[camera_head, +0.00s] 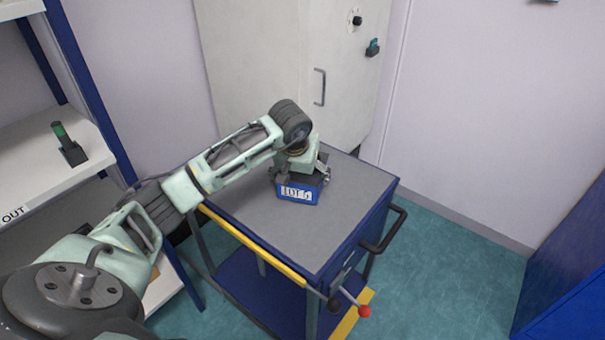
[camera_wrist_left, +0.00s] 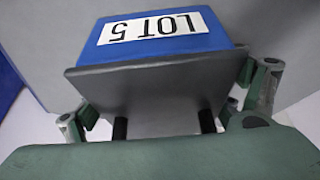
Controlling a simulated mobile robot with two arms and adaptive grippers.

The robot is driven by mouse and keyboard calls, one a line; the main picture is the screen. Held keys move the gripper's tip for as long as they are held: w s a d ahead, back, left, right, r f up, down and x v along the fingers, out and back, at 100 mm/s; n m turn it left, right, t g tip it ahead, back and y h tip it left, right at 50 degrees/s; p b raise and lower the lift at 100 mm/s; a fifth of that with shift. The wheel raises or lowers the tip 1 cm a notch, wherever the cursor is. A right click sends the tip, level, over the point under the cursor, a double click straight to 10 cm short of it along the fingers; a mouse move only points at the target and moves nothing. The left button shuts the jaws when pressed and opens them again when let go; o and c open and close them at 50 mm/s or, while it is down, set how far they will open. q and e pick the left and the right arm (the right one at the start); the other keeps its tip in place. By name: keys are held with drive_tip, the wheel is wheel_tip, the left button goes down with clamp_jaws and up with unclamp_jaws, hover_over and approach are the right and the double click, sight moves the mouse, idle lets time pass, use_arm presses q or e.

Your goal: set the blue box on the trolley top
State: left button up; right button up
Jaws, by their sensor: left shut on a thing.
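The blue box (camera_head: 299,195) carries a white label reading LOT 5 and is at the trolley top, over its back middle part. My left gripper (camera_head: 301,175) is above the box and shut on it. In the left wrist view the blue box (camera_wrist_left: 168,38) shows its label upside down, with a dark grey part between the fingers of my left gripper (camera_wrist_left: 165,125). The trolley top (camera_head: 300,235) is a flat grey surface with blue sides. I cannot tell whether the box's underside touches it. My right gripper is not in view.
A white shelf (camera_head: 40,160) with blue posts stands at the left, holding a dark device with a green top (camera_head: 68,144). A pale cabinet (camera_head: 290,60) stands behind the trolley. The trolley has a dark handle (camera_head: 385,232) and a red-knobbed lever (camera_head: 363,310). The grey top around the box is clear.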

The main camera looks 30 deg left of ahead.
use_arm(q)
drive_tip(key=o, duration=1.7)
drive_tip(key=shift+d, duration=0.1)
drive_tip(key=shift+s+r, duration=0.1)
drive_tip(key=shift+r, duration=0.2)
drive_tip(key=b+v, duration=0.1)
drive_tip(key=v, duration=1)
drive_tip(key=shift+s+r, duration=0.2)
drive_tip(key=shift+r, duration=0.05)
